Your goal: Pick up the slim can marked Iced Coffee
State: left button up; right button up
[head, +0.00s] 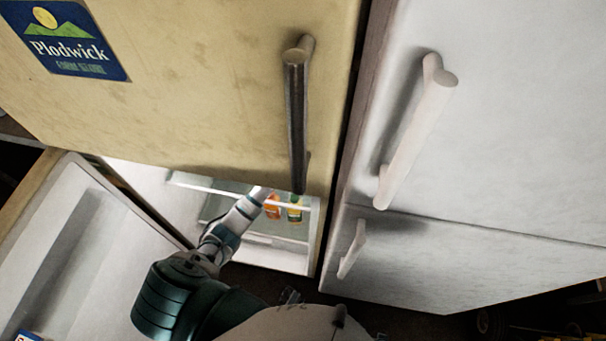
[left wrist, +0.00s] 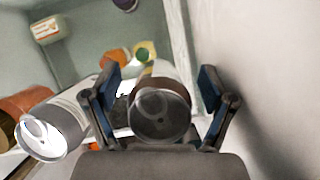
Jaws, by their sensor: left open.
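My left gripper (left wrist: 160,80) is open in the left wrist view, one finger on each side of a slim can (left wrist: 162,108). The can's round silver end faces the camera, with a brown band and a pale body behind it. Its label cannot be read, so I cannot tell whether it says Iced Coffee. Both fingers look apart from it. A second can (left wrist: 52,135), silver and pale, lies to the left outside the fingers. In the head view my left arm reaches into the open lower fridge compartment, and its gripper is hidden. My right gripper does not show.
Orange (head: 272,208) and green-capped (head: 294,209) bottles stand inside the fridge. A tub with an orange label (left wrist: 48,29) is at the upper left. A pale wall (left wrist: 250,60) is close on the right. The open door (head: 90,250) and cream upper door (head: 200,90) frame the opening.

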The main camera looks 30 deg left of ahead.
pick_arm(q)
jog(key=c, duration=1.3)
jog(key=shift+c, duration=1)
